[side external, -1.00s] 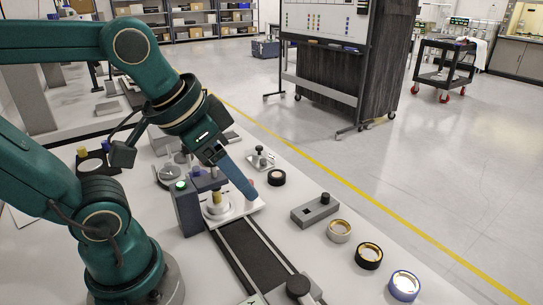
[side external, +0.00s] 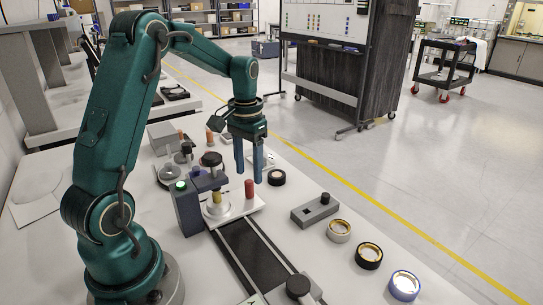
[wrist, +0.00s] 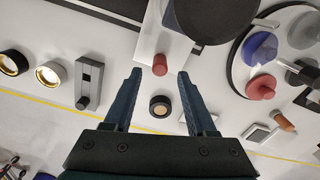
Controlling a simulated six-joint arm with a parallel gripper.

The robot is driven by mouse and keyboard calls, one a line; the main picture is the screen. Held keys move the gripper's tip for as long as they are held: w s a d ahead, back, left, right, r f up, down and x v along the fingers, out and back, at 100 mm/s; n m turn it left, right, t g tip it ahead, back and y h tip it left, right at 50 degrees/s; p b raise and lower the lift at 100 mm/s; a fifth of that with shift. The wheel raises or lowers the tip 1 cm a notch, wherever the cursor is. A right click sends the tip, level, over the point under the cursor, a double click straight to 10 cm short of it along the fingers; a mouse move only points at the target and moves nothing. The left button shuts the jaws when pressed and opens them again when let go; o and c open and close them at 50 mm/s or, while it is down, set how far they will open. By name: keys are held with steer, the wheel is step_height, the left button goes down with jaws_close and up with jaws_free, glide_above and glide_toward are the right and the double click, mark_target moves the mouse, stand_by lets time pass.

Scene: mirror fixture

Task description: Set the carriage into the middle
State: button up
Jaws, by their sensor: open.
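The carriage looks to be the white plate (side external: 238,210) at the far end of a dark rail track (side external: 252,250). It bears an upright red peg (side external: 249,189) and a pale round base with a brass-coloured post (side external: 216,199). My gripper (side external: 248,181) is open and empty, pointing down just behind the red peg in the side view. In the wrist view, my fingertips (wrist: 160,74) stand apart on either side of the red peg (wrist: 160,65). I cannot tell the exact height gap. The middle of the track is bare.
A black knob (side external: 298,286) is at the track's near end. A black ring (side external: 277,177), a grey block (side external: 315,211) and several rings lie to the right. Small fixtures crowd the back left.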

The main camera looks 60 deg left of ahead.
mark_target(249, 181)
steer(key=shift+f, duration=2.35)
jaws_close()
steer(key=shift+r, duration=0.1)
